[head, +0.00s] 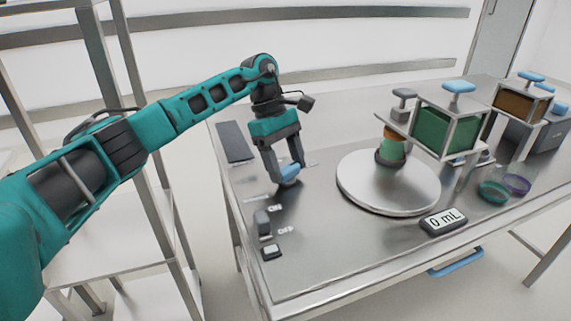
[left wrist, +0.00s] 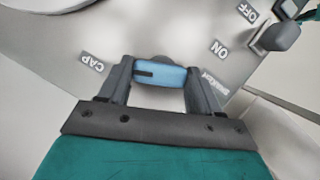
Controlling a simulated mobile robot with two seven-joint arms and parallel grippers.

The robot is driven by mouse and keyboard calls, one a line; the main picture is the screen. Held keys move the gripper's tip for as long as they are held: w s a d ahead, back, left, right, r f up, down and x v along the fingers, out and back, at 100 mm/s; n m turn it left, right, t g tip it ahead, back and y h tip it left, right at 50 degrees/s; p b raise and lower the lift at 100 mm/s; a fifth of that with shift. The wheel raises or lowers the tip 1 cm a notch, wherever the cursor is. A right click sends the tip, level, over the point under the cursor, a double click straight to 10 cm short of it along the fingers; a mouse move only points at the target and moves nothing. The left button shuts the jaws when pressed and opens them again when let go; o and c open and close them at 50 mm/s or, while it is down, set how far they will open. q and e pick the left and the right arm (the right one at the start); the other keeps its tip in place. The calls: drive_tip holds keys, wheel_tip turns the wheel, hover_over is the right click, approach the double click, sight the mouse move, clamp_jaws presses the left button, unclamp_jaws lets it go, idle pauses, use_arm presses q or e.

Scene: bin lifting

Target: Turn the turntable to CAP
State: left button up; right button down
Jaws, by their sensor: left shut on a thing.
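The turntable, a round pale metal disc (head: 415,192), sits on the metal table. A jar with green and orange bands (head: 391,147) stands on it in a dark holder. My left gripper (head: 288,168) points down left of the disc. It is shut on a blue knob (left wrist: 172,76), which also shows in the head view (head: 290,174). A dark mark runs along the knob's left half in the left wrist view. The CAP label (left wrist: 91,61) lies left of the knob there. My right gripper is not in view.
A switch (head: 263,222) with ON and OFF labels stands near the table's left edge. A 0 mL display (head: 444,221) is in front of the disc. A green tank (head: 444,130) on a stand rises behind right. Two small dishes (head: 493,192) lie right.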

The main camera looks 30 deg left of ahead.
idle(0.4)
use_arm(q)
drive_tip(key=o, duration=0.9)
drive_tip(key=shift+o, duration=0.8)
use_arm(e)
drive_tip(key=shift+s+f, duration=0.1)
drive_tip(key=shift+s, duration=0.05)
use_arm(q)
drive_tip(key=p+v, duration=0.1)
drive_tip(key=v, duration=1.2)
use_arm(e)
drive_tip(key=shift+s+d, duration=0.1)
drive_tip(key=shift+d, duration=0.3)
use_arm(q)
drive_tip(key=shift+d, duration=0.1)
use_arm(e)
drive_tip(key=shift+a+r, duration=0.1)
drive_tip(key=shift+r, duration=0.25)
